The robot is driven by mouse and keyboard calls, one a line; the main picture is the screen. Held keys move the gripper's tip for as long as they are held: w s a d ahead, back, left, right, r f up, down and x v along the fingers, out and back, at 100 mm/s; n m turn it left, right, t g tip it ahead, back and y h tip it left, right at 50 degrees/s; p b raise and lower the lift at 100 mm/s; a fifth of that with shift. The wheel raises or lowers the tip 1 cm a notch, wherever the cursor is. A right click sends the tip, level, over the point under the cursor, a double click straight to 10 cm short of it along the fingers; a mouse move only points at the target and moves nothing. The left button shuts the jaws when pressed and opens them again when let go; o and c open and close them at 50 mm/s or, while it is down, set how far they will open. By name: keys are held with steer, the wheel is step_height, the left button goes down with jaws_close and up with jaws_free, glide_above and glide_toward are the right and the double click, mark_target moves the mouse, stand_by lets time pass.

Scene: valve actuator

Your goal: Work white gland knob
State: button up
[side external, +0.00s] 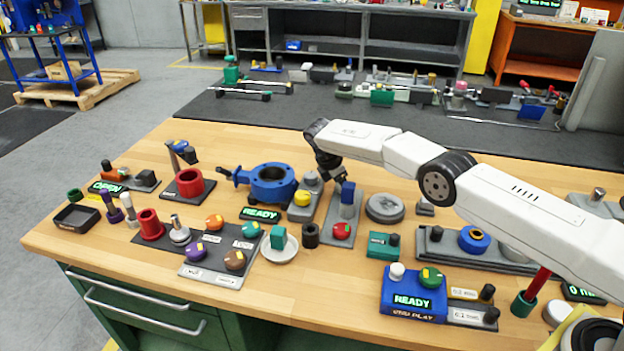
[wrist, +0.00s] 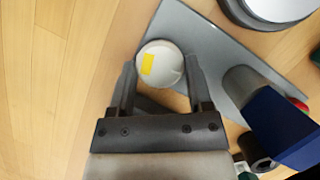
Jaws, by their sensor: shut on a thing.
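The white gland knob (wrist: 173,58) is round with a yellow mark on its top. In the wrist view it stands between the two fingers of my gripper (wrist: 160,66), at the end of a grey plate (wrist: 208,48). My gripper is shut on it, one finger on each side. In the side view my gripper (side external: 330,176) points down at the far end of the same plate, behind the blue block (side external: 348,201). The knob is hidden there by the gripper and the block.
A red knob (side external: 342,231) sits at the plate's near end. A grey round disc (side external: 384,208) stands to its right. The blue valve body (side external: 271,186) and a yellow button (side external: 302,198) are close on the left. Bare wood (wrist: 60,90) lies left of the gripper.

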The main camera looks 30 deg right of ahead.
stand_by(0.4)
steer(key=o, duration=1.3)
steer(key=shift+r, duration=0.1)
steer(key=shift+v, duration=2.15)
steer(key=shift+a+r, duration=0.1)
steer(key=shift+r, duration=3.65)
